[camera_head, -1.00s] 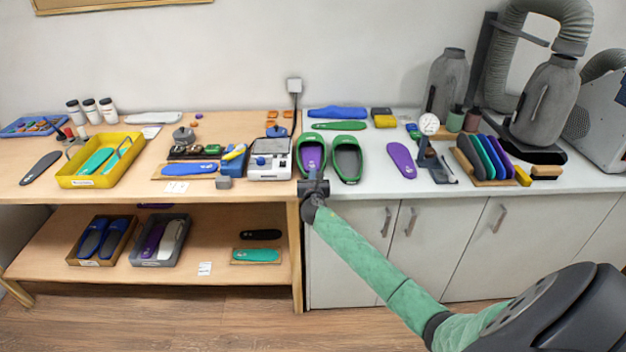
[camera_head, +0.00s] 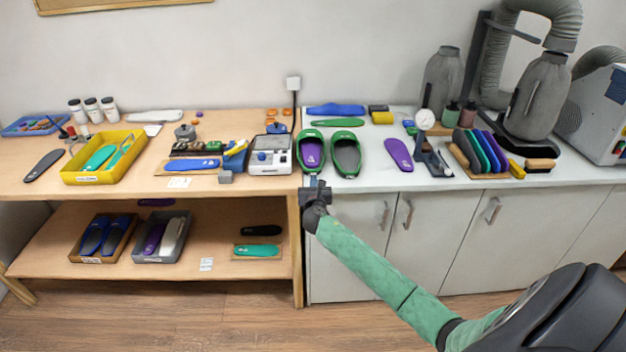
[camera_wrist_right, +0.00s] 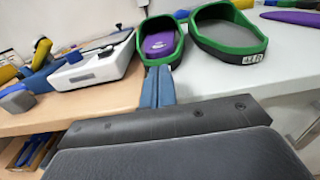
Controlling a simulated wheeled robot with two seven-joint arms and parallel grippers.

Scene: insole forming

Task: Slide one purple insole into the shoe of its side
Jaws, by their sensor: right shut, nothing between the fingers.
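Two green shoes stand side by side on the white counter. The left one (camera_head: 299,142) has a purple insole (camera_head: 312,153) lying inside it. The right one (camera_head: 334,163) shows a dark grey inside and no purple insole. Another purple insole (camera_head: 398,154) lies on the counter to the right of the shoes. My right gripper (camera_head: 316,184) is shut and empty at the counter's front edge, just in front of the left shoe. In the right wrist view its closed fingers (camera_wrist_right: 158,86) point at that shoe's near end; whether they touch it is unclear. My left gripper is not in view.
A white device (camera_head: 270,168) stands close to the left of the shoes on the wooden table. A green flat insole (camera_head: 338,122) lies behind the shoes. A gauge stand and a rack of upright insoles (camera_head: 463,157) stand farther right.

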